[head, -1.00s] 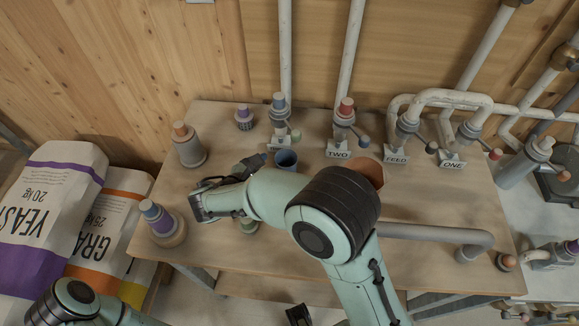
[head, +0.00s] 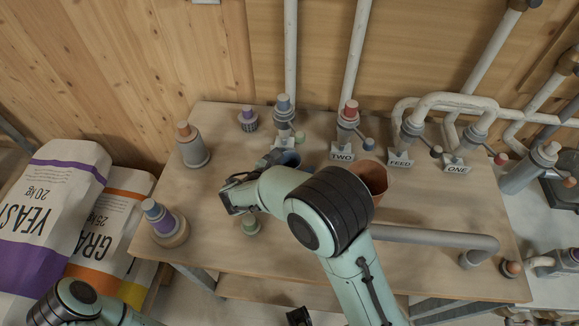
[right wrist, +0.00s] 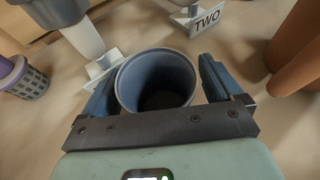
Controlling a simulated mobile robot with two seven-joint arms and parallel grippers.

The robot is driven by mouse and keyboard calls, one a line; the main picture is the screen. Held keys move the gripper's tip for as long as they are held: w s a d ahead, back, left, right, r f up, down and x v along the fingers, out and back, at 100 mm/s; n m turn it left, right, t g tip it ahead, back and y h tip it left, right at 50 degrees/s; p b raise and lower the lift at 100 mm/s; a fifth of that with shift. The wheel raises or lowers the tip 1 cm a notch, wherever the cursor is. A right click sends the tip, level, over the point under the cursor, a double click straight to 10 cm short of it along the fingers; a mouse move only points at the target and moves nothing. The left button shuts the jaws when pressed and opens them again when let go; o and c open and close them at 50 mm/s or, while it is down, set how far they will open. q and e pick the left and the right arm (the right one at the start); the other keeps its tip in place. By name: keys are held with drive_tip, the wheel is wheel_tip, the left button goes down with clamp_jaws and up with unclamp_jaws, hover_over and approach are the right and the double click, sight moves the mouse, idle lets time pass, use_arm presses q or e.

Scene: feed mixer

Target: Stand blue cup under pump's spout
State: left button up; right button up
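The blue cup (right wrist: 155,80) stands upright on the table, open end up, between the two fingers of my right gripper (right wrist: 158,95). The fingers flank it; a narrow gap seems to show on the right, and firm contact cannot be seen. In the head view the cup (head: 289,158) is partly hidden behind my right gripper and forearm. A capped grey standpipe (head: 284,118) with a small sign stands just behind the cup. No pump or spout is clearly identifiable.
A brown pot (head: 373,176) stands right of the cup, near the TWO sign (head: 342,155). Valves labelled FEED and ONE stand farther right. A long grey pipe (head: 435,237) crosses the right side. Capped bottles (head: 193,147) stand left.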

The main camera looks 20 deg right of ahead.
drive_tip(key=c, duration=1.1)
drive_tip(key=shift+a, duration=0.1)
